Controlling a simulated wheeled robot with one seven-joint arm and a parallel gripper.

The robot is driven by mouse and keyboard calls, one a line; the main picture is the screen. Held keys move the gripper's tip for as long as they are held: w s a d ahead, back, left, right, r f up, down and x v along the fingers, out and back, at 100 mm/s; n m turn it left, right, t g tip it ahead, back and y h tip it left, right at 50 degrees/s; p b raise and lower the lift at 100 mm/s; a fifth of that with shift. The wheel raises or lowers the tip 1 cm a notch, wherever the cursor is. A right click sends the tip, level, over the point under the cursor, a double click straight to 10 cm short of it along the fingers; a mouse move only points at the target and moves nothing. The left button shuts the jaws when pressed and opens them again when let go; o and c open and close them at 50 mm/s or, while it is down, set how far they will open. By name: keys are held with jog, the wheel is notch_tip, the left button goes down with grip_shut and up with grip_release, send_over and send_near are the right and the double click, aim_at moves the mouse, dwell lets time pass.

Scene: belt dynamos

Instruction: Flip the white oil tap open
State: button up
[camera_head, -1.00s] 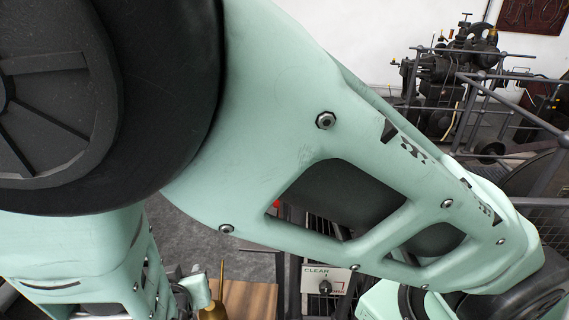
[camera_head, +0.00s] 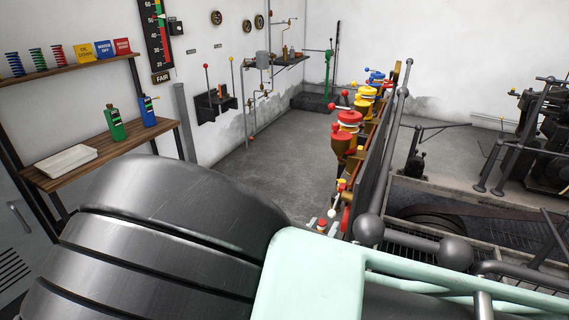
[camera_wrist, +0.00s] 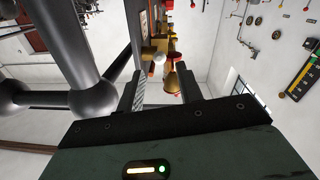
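A white ball knob (camera_wrist: 159,57), which looks like the end of the white oil tap, shows in the wrist view beyond my fingers. Next to it are a brass oil cup (camera_wrist: 172,82) and red parts. My gripper (camera_wrist: 162,90) is open with nothing between its fingers; the knob appears apart from it, in line with the gap. In the head view a small whitish knob (camera_head: 332,213) shows low at the near end of a row of oilers. My arm covers the bottom of that view and my gripper is out of it.
Red-topped (camera_head: 348,119), yellow and blue-topped (camera_head: 376,77) oilers line a rail. A dark railing with ball joints (camera_head: 369,229) stands right beside them; it also fills the left of the wrist view (camera_wrist: 92,97). A shelf with bottles (camera_head: 115,122) is at left. Open floor (camera_head: 265,165) lies between.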

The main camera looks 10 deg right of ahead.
aim_at(330, 215)
jog(key=x, duration=0.7)
jog(key=shift+w+d, duration=0.1)
jog(key=shift+w, duration=0.05)
